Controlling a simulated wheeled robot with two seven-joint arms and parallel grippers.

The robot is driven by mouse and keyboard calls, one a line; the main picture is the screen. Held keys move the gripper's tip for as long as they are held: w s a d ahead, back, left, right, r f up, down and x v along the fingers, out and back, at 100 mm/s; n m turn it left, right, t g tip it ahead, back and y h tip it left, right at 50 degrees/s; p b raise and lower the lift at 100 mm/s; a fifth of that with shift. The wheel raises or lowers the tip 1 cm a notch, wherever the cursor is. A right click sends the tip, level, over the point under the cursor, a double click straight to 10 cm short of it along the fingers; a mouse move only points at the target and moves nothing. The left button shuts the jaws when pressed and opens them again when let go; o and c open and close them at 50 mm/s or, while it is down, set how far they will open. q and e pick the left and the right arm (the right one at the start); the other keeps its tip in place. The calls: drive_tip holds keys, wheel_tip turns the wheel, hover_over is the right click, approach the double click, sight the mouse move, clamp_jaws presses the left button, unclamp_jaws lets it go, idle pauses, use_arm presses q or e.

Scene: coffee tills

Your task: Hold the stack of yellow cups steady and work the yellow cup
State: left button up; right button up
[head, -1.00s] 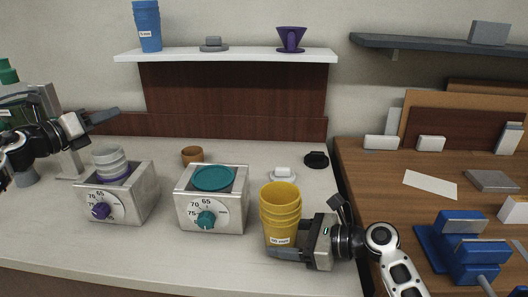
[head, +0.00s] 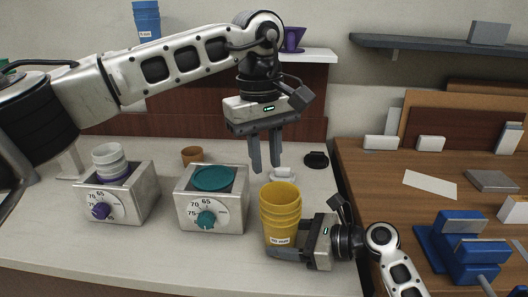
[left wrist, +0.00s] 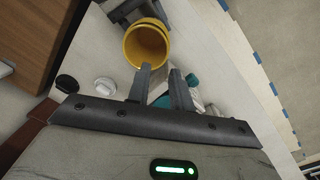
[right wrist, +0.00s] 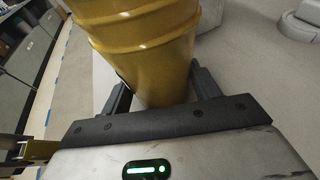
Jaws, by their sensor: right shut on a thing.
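The stack of yellow cups (head: 280,215) stands upright on the pale counter, with a white label low on its front. My right gripper (head: 285,250) is shut around the lower part of the stack; the right wrist view shows the stack (right wrist: 150,50) between its fingers (right wrist: 160,95). My left gripper (head: 265,168) points down above and just behind the stack, its two fingers apart with nothing between them. In the left wrist view the open mouth of the top yellow cup (left wrist: 147,45) lies just beyond the fingertips (left wrist: 160,70).
Two steel boxes with dials, one with a teal lid (head: 213,178) and one holding pale cups (head: 108,160), stand left of the stack. A brown cup (head: 192,155), a small white item (head: 283,174) and a black item (head: 316,159) sit behind. A wooden table (head: 400,210) adjoins at right.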

sight(263, 191)
use_arm(q)
drive_tip(key=shift+s+a+m+y, duration=0.1)
drive_tip(key=shift+m+y, duration=0.2)
drive_tip(key=shift+y, duration=0.1)
wheel_tip(263, 191, down, 8)
drive_tip(key=shift+r, duration=0.1)
drive_tip(key=shift+c, duration=0.3)
drive_tip(key=shift+r, duration=0.1)
clamp_jaws()
